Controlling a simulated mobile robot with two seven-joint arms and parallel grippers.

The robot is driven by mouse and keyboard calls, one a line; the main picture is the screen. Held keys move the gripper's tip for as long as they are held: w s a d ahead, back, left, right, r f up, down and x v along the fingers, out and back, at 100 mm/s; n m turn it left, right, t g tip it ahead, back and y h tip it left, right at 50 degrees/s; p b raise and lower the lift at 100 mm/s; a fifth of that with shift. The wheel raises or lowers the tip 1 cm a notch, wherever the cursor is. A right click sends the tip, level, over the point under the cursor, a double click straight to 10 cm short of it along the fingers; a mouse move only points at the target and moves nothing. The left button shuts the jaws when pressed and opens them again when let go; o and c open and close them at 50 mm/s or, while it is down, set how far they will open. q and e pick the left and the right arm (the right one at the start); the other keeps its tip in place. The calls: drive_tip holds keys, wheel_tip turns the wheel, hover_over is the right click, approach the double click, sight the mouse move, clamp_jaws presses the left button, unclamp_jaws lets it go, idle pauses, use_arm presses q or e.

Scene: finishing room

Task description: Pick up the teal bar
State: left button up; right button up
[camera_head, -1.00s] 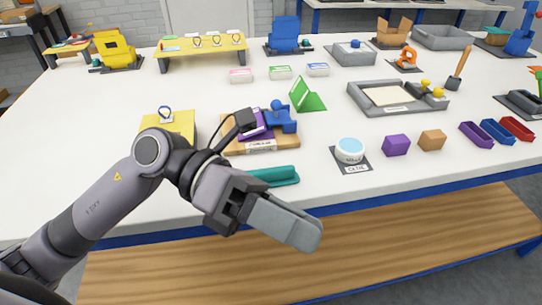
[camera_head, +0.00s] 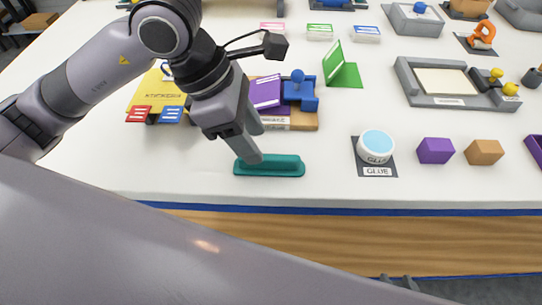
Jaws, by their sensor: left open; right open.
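The teal bar (camera_head: 275,167) lies on the white table near its front edge, long side running left to right. My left gripper (camera_head: 253,147) points down over the bar's left end with its fingers apart and nothing between them. One fingertip overlaps the bar's left part in the picture; I cannot tell whether it touches. My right gripper (camera_head: 397,282) shows only as small dark tips, apart, at the bottom right in front of the table, with nothing seen between them.
A board with a purple piece (camera_head: 265,92) and a blue piece (camera_head: 301,92) stands just behind the bar. A glue pot (camera_head: 376,146), a purple block (camera_head: 435,151) and an orange block (camera_head: 484,152) stand to the right. The table front left of the bar is clear.

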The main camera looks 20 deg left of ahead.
sight(266, 156)
use_arm(q)
drive_tip(key=x, duration=0.5)
drive_tip(key=shift+d+p, duration=0.15)
drive_tip(key=shift+p, duration=0.2)
drive_tip(key=shift+w, duration=0.1)
drive_tip(key=shift+f+b, duration=0.25)
drive_tip(key=shift+b, duration=0.3)
drive_tip(key=c, duration=0.8)
